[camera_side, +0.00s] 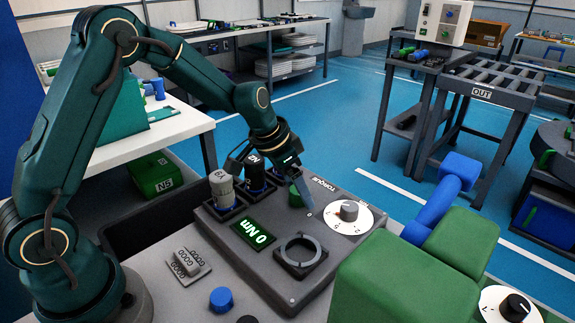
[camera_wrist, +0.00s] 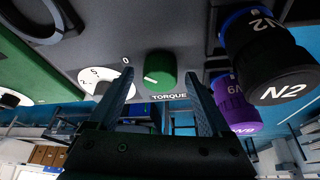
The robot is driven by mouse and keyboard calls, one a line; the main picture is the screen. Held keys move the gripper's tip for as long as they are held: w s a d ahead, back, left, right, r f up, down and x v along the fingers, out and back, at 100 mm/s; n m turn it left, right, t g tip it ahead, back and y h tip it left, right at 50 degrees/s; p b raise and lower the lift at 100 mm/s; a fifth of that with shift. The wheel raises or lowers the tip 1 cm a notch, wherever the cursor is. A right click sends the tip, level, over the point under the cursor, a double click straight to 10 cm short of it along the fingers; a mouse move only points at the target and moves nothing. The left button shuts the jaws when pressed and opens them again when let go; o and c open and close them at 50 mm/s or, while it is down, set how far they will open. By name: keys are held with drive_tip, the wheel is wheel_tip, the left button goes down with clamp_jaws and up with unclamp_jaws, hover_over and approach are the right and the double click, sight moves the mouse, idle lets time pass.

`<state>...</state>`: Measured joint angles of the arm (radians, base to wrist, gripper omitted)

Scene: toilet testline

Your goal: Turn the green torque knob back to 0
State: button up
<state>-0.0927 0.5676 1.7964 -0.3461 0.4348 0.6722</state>
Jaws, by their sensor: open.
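The green torque knob (camera_side: 295,195) stands on the grey test panel (camera_side: 240,212), near the printed TORQUE label. In the wrist view the knob (camera_wrist: 160,70) shows a short white pointer line on its face. My gripper (camera_side: 303,198) is low over the panel at the knob. In the wrist view my gripper (camera_wrist: 158,75) is open, with one finger on each side of the knob. I cannot tell whether the fingers touch it. In the side view one finger partly covers the knob. The green display (camera_side: 253,233) reads 0 Nm.
A white dial with a grey-and-red knob (camera_side: 349,210) sits right of my gripper. Dark-topped cylinders stand close by; the wrist view shows N2 (camera_wrist: 262,55) and a purple one (camera_wrist: 233,103). A black ring fixture (camera_side: 300,256) is in front. Large green blocks (camera_side: 410,285) stand at front right.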

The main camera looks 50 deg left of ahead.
drive_tip(key=shift+m+h, duration=0.3)
drive_tip(key=shift+m, duration=0.3)
drive_tip(key=v, duration=0.5)
drive_tip(key=shift+r, duration=0.15)
drive_tip(key=s+d+r+t, duration=0.2)
drive_tip(key=s+r, duration=0.4)
drive_tip(key=r, duration=0.4)
drive_tip(key=s+f+n+y, duration=0.1)
drive_tip(key=s+n, duration=0.1)
drive_tip(key=s, duration=0.5)
drive_tip(key=s+f+n, duration=0.2)
drive_tip(key=s, duration=0.6)
drive_tip(key=shift+a+f+n+g+y, duration=0.25)
drive_tip(key=shift+f+n+g+y, duration=0.05)
drive_tip(key=shift+y, duration=0.1)
drive_tip(key=shift+w, duration=0.1)
